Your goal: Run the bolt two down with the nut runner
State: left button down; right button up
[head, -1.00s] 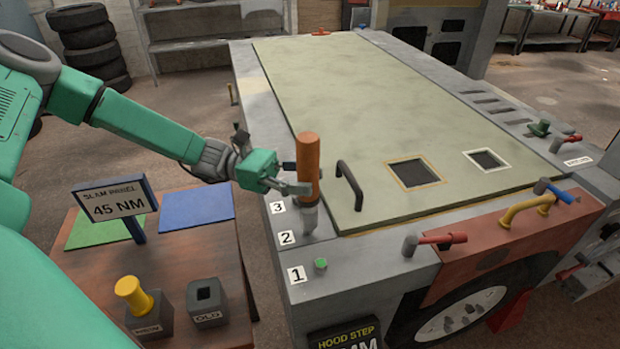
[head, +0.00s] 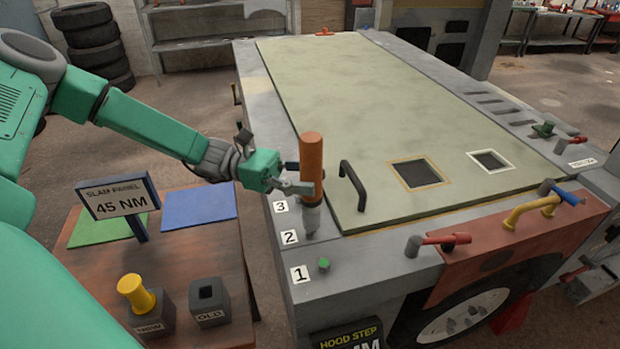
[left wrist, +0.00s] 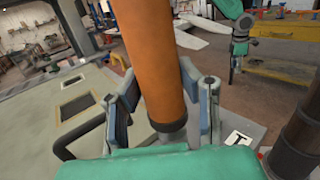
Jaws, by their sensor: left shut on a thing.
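The nut runner, an orange cylinder with a grey nose (head: 311,170), stands upright at the bench edge beside label 2 (head: 289,237). My left gripper (head: 308,187) is shut on its orange body. In the left wrist view the orange body (left wrist: 152,60) sits between the finger pads (left wrist: 155,108). The nose points down at the place by label 2; bolt two is hidden beneath it, and I cannot tell whether they touch. A green bolt head (head: 323,263) shows by label 1 (head: 300,273). Label 3 (head: 280,206) is behind the runner. My right gripper is not in view.
A pale green panel (head: 330,90) with a black handle (head: 352,185) lies right of the runner. A side table (head: 190,260) holds a 45 NM sign (head: 118,203), a yellow-topped block (head: 137,293) and a dark OLD socket block (head: 208,300).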

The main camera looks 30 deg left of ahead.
aim_at(308, 153)
pick_arm(q)
jog(key=shift+f, duration=0.1)
jog(key=shift+a+r+p, duration=0.1)
jog(key=shift+r+p, duration=0.9)
jog(key=shift+r, duration=0.15)
jog(key=shift+r+p, duration=1.6)
jog(key=shift+r, duration=0.3)
jog(key=shift+f, duration=0.1)
